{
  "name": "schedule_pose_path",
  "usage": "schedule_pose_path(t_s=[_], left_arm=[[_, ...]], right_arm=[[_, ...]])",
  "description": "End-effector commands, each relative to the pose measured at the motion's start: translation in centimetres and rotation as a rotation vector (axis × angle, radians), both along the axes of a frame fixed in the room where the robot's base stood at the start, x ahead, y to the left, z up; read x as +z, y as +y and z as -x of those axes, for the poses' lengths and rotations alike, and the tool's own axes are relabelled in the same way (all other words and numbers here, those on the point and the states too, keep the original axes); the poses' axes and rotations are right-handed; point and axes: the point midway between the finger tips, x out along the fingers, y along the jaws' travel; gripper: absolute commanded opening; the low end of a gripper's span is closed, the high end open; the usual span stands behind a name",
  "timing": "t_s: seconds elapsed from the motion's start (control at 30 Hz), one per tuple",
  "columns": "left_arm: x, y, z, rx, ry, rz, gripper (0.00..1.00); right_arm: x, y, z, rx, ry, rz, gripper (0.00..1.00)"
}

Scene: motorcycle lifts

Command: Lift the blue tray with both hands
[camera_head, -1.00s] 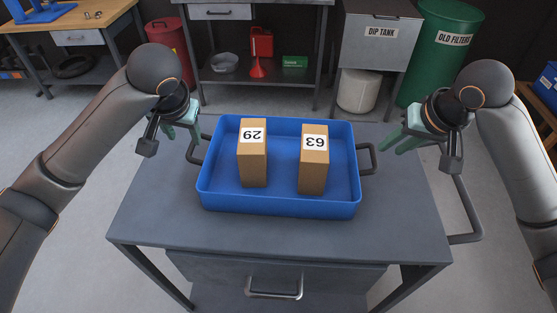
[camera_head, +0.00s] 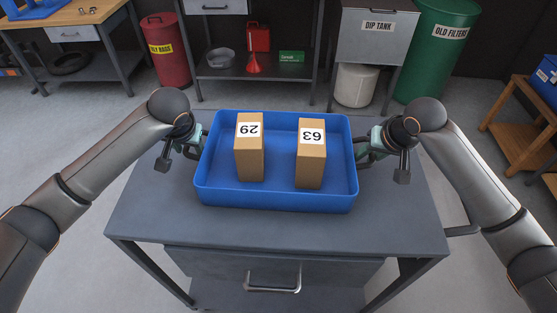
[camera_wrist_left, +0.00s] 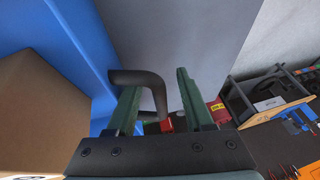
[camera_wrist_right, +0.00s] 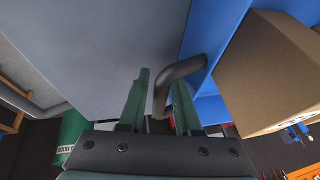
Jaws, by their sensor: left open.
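The blue tray (camera_head: 275,197) sits on the grey table and holds two brown boxes, one marked 29 (camera_head: 249,160) and one marked 63 (camera_head: 311,165). My left gripper (camera_head: 198,142) is at the tray's left side. In the left wrist view its fingers are apart, with the dark left handle (camera_wrist_left: 152,82) between them. My right gripper (camera_head: 365,150) is at the tray's right side. In the right wrist view its fingers are apart, with the dark right handle (camera_wrist_right: 170,80) between them, nearer one finger. Both handles are mostly hidden in the head view.
The grey table (camera_head: 200,228) is bare in front of the tray. A red bin (camera_head: 166,55), a shelf bench (camera_head: 260,72), a dip tank (camera_head: 376,35) and a green barrel (camera_head: 437,50) stand behind it, apart from the tray.

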Motion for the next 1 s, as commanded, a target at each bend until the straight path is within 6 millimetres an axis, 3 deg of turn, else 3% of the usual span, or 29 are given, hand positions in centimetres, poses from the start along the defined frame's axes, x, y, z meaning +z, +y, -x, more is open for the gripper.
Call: schedule_pose_path(t_s=[0.43,0.73,0.9,1.0], left_arm=[[-0.88,0.13,-0.36,-0.001,-0.001,0.0,0.52],[-0.85,0.12,-0.36,-0.001,-0.001,0.0,0.2],[-0.84,0.13,-0.36,-0.001,-0.001,0.0,0.0],[-0.83,0.13,-0.36,-0.001,-0.001,0.0,0.0]], right_arm=[[-0.88,0.2,-0.35,0.001,0.0,0.0,0.32],[-0.85,0.18,-0.35,0.001,0.0,0.0,0.0],[-0.83,0.18,-0.35,0.001,-0.001,0.0,0.0],[-0.83,0.18,-0.35,0.0,-0.001,0.0,0.0]])
